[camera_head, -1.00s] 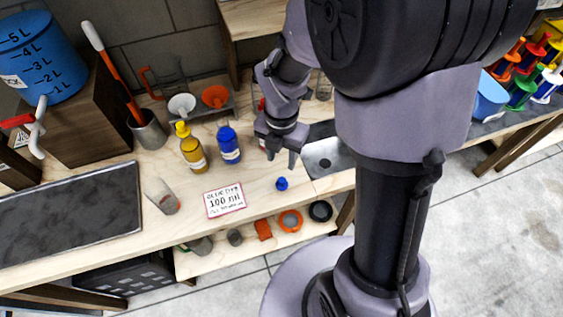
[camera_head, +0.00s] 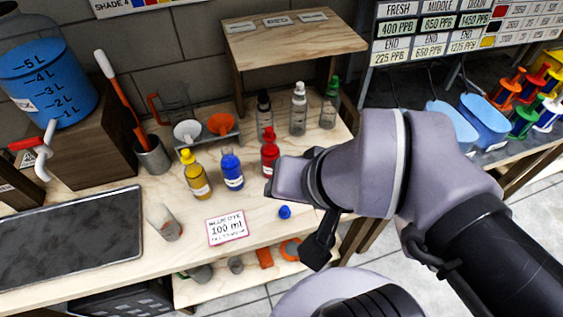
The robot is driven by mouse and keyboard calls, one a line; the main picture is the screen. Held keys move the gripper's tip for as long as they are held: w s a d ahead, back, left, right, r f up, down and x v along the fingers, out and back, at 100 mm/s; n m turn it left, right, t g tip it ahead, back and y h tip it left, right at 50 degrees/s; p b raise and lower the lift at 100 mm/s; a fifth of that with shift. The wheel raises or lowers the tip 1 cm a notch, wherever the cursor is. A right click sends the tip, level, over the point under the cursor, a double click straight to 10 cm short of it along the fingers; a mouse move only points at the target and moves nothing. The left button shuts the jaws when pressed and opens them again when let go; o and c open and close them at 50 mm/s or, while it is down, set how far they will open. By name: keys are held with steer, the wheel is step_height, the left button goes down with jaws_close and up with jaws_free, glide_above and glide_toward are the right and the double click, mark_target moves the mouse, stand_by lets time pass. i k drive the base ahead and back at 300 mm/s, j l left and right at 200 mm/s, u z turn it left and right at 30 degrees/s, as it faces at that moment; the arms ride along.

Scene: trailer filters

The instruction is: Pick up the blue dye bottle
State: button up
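The blue dye bottle (camera_head: 232,172) stands upright on the wooden table, between a yellow bottle (camera_head: 196,176) and a red bottle (camera_head: 269,152). A small blue cap (camera_head: 285,212) lies on the table to its lower right. A card reading 100 ml (camera_head: 227,229) lies in front of the bottle. The end of my arm with my gripper (camera_head: 284,182) is to the right of the blue bottle, apart from it and close to the red bottle in the picture. The fingers are not clearly visible, so their opening is unclear.
A clear bottle (camera_head: 298,110), a black-capped bottle (camera_head: 264,116) and a green-topped bottle (camera_head: 330,104) stand behind. Funnels sit in a rack (camera_head: 207,134). A small glass container (camera_head: 164,222) stands at the front left, beside a dark tray (camera_head: 70,237).

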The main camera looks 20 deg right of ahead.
mark_target(231, 168)
steer(key=u, duration=1.25)
steer(key=k+z, duration=0.15)
steer(key=z, duration=0.2)
steer(key=k+z, duration=0.1)
steer(key=z, duration=0.3)
steer(key=i+j+z, duration=0.1)
steer(key=j+z, duration=0.25)
steer(key=j, duration=0.2)
steer(key=j+z, duration=0.4)
steer(key=j, duration=0.15)
steer(key=j+z, duration=0.35)
steer(key=j, duration=0.25)
